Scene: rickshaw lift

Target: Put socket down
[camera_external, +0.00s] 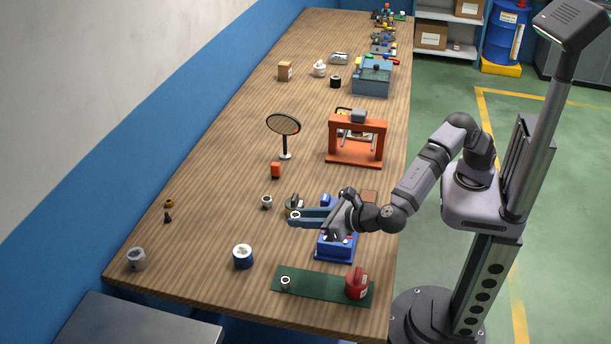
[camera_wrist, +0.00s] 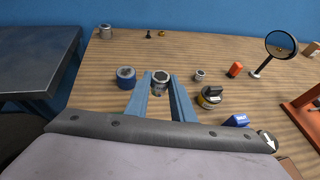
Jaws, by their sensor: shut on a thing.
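My gripper (camera_external: 304,217) is shut on a metal socket (camera_wrist: 160,82), which sits between the tips of its two blue fingers. In the external view the held socket (camera_external: 295,215) shows as a small pale ring at the fingertips, over the middle of the wooden table. In the wrist view the socket's open end faces the camera. Whether its lower end touches the table is hard to tell. Another small socket (camera_external: 266,202) stands on the table to the left of my fingertips, and also shows in the wrist view (camera_wrist: 199,75).
A blue-and-white roll (camera_external: 242,257) stands in front and left. A blue bin (camera_external: 336,246) is below my wrist. A green mat (camera_external: 320,289) bears a ring-shaped part and a red container (camera_external: 357,284). Bare wood (camera_external: 205,225) lies left.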

